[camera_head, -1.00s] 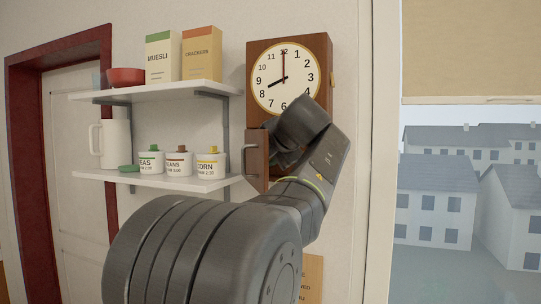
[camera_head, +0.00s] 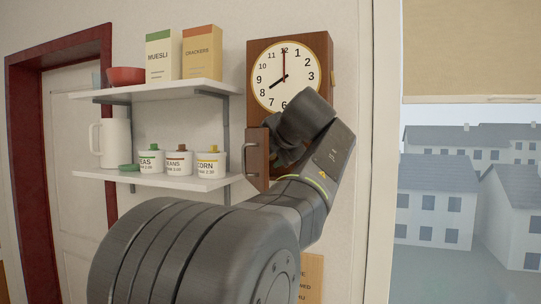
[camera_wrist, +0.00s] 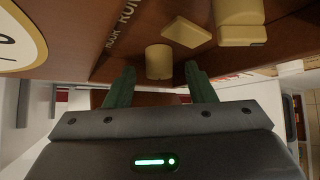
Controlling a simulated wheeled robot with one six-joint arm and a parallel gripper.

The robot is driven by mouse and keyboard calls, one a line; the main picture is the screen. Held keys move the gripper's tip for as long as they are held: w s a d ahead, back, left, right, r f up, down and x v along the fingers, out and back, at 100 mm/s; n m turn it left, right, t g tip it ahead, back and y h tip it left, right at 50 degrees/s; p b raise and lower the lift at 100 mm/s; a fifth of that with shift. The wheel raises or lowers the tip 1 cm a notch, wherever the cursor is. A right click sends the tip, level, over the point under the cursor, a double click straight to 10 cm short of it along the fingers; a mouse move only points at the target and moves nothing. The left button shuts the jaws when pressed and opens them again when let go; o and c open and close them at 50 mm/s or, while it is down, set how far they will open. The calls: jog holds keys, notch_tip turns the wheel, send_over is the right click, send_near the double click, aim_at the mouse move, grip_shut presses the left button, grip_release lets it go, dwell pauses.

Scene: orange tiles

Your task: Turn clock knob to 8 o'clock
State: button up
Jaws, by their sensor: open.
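A brown wooden clock (camera_head: 321,68) hangs on the wall in the head view. On its cream dial (camera_head: 300,75) a dark hand points near 8 and a red hand points to 12. In the wrist view a yellowish cylindrical knob (camera_wrist: 159,62) stands on the brown wood, beyond and roughly between the fingertips of my gripper (camera_wrist: 160,75). My gripper is open, with its green fingers apart and nothing seen between them. In the head view my wrist covers the clock's lower part, so the knob is hidden there.
A small wooden door (camera_head: 256,160) with a metal handle stands open at the clock's lower left. Two more yellowish pieces, a flat one (camera_wrist: 187,30) and a larger block (camera_wrist: 240,22), sit beside the knob. Shelves (camera_head: 185,184) with jars are left; a window is right.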

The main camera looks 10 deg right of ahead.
jog(key=b+v, duration=0.1)
jog(key=v, duration=1.1)
jog(key=shift+a, duration=0.1)
jog(key=p+x, duration=0.1)
jog(key=x, duration=1.2)
jog(key=shift+w+f, duration=0.15)
jog(key=shift+w, duration=0.2)
jog(key=shift+s, duration=0.2)
